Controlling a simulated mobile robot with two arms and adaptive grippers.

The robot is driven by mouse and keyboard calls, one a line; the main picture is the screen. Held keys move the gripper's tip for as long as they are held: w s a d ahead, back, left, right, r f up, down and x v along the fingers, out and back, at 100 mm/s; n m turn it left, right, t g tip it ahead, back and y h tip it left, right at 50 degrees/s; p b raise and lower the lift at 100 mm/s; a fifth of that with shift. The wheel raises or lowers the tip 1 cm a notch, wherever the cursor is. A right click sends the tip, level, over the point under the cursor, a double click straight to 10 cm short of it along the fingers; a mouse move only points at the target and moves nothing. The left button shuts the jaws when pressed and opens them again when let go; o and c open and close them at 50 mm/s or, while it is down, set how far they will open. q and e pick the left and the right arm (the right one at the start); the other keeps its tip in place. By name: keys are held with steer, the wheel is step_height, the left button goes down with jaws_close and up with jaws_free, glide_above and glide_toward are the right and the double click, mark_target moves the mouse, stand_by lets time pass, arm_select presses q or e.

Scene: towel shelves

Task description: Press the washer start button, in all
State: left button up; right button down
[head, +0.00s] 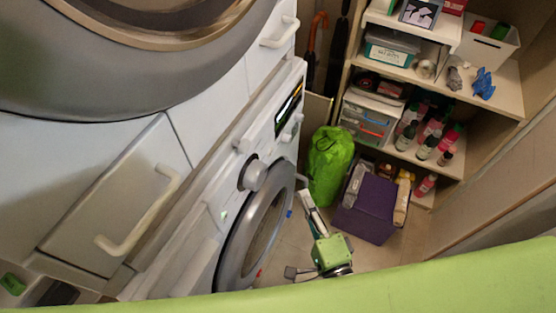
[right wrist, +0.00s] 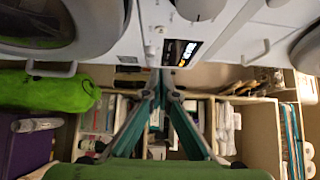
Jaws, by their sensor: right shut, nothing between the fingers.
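The white washer (head: 207,250) has a round grey door (head: 250,235), a large dial (head: 253,175) and a dark lit display (head: 289,104). Small round controls (head: 287,136) sit beside the display; I cannot tell which is the start button. In the right wrist view, the display (right wrist: 181,53) and small buttons (right wrist: 150,50) are on the white panel. My right gripper (head: 304,190) is in front of the washer, to the right of the door. Its fingertips (right wrist: 168,73) are together and empty, and overlap the panel's edge in the wrist view; contact cannot be told. My left gripper is not in view.
A second machine with a round door (head: 150,25) is at the upper left. A green bag (head: 328,165) and a purple box (head: 370,210) stand on the floor beyond my right gripper. Shelves (head: 500,90) with bottles and boxes are at the right.

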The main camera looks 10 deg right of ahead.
steer(key=p, duration=0.2)
glide_toward(273, 149)
steer(key=w+d, duration=0.2)
steer(key=w, duration=0.2)
steer(key=a, duration=0.1)
steer(key=w+a, duration=0.1)
steer(key=a+p, duration=0.1)
steer(key=shift+w+a, duration=0.1)
steer(key=shift+w, duration=0.2)
